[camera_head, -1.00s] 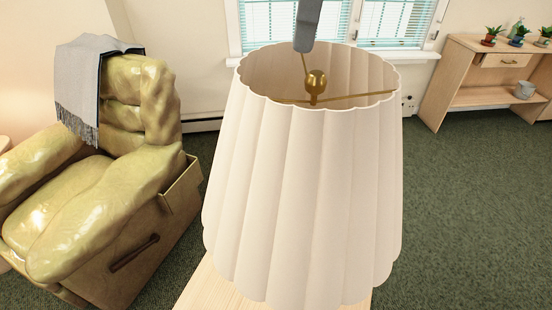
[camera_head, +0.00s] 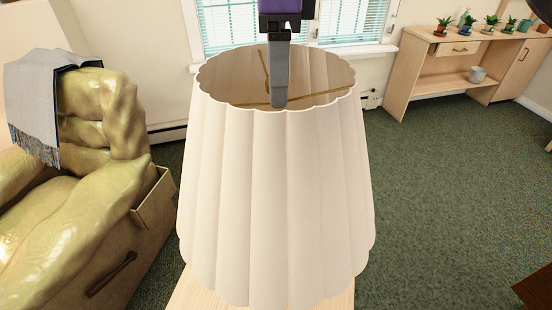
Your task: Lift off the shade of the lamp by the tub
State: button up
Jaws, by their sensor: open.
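The lampshade (camera_head: 275,200) is cream, pleated and scalloped at both rims. It stands upright in the middle of the head view, above a light wood tabletop (camera_head: 190,292). Brass spokes (camera_head: 247,104) cross its open top. My gripper (camera_head: 279,102) comes down from above, with a grey finger reaching into the top opening, in front of the shade's centre. The finger hides the brass knob. The jaws are open, seen edge-on, with only one finger clear. I cannot tell whether it touches the shade. The lamp's base is hidden by the shade. No tub shows.
A yellow-green recliner (camera_head: 90,185) with a grey throw (camera_head: 40,110) stands close on the left. A wooden console (camera_head: 440,65) with potted plants is at the back right. Green carpet (camera_head: 450,190) is clear on the right. A dark wood piece (camera_head: 538,290) shows at the lower right edge.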

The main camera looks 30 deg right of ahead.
grip_shut()
dwell(1.4)
